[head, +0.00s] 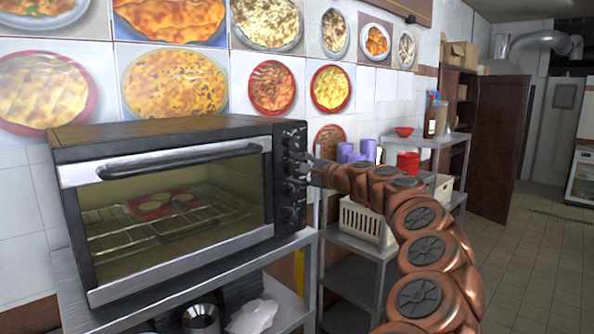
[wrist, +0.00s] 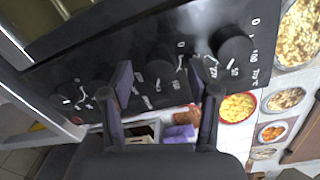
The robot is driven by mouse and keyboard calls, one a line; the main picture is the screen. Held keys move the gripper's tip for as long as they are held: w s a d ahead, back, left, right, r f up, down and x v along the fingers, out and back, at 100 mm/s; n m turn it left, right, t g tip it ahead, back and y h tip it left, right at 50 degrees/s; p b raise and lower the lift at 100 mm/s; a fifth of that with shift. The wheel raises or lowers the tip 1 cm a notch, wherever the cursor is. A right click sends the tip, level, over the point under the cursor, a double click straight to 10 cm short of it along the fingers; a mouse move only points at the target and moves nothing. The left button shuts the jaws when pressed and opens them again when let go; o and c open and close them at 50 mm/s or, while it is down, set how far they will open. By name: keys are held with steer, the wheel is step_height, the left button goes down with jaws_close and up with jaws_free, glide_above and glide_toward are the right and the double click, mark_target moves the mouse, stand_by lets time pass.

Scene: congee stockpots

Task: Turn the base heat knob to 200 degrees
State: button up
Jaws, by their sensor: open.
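The oven (head: 170,150) stands at the left with its dark knob panel on the right side. Its knobs form a column in the head view, and my gripper (head: 316,172) is at the middle of this column. In the wrist view the panel (wrist: 205,30) is tilted, with several round black knobs. My gripper (wrist: 163,82) is open, with one finger on each side of a middle knob (wrist: 160,64). I cannot tell whether the fingers touch it. Another knob (wrist: 233,44) is to the right. The labels are too small to read, so I cannot tell which is the base heat knob.
A red dish with food (head: 160,206) is on the wire rack behind the oven's closed glass door. A metal shelf (head: 362,246) with a cream basket (head: 358,220) and purple cups (head: 346,152) stands behind my arm. Open tiled floor (head: 535,260) is at the right.

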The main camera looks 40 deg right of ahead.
steer(key=s, duration=1.2)
steer(key=shift+r, duration=0.25)
steer(key=w+a+n+g+y, duration=0.2)
steer(key=w+a+n+y, duration=0.25)
steer(key=a, duration=0.75)
steer(key=s+a+f+n+g+y, duration=0.1)
steer(key=a+f+n+g, duration=0.2)
steer(key=a, duration=0.7)
steer(key=s+a+f+n+g+y, duration=0.1)
steer(key=a+f+n+g, duration=0.2)
steer(key=a, duration=0.6)
steer(key=s+a+f+n+g, duration=0.1)
steer(key=a+f+n+g, duration=0.2)
steer(key=a, duration=0.7)
steer(key=s+a+f+n+g+h, duration=0.1)
steer(key=s+a+f+n+g, duration=0.2)
steer(key=s+f, duration=0.4)
steer(key=s+a+f+n+g+h, duration=0.1)
steer(key=s+a+f+n+h, duration=0.2)
steer(key=s+f, duration=0.35)
steer(key=s+d+f+n+g+h, duration=0.1)
steer(key=s+f+g, duration=0.1)
steer(key=s+f, duration=0.2)
steer(key=s+d+f+n+g+h, duration=0.1)
steer(key=s+d+f+g, duration=0.1)
steer(key=s, duration=0.8)
steer(key=shift+f, duration=0.85)
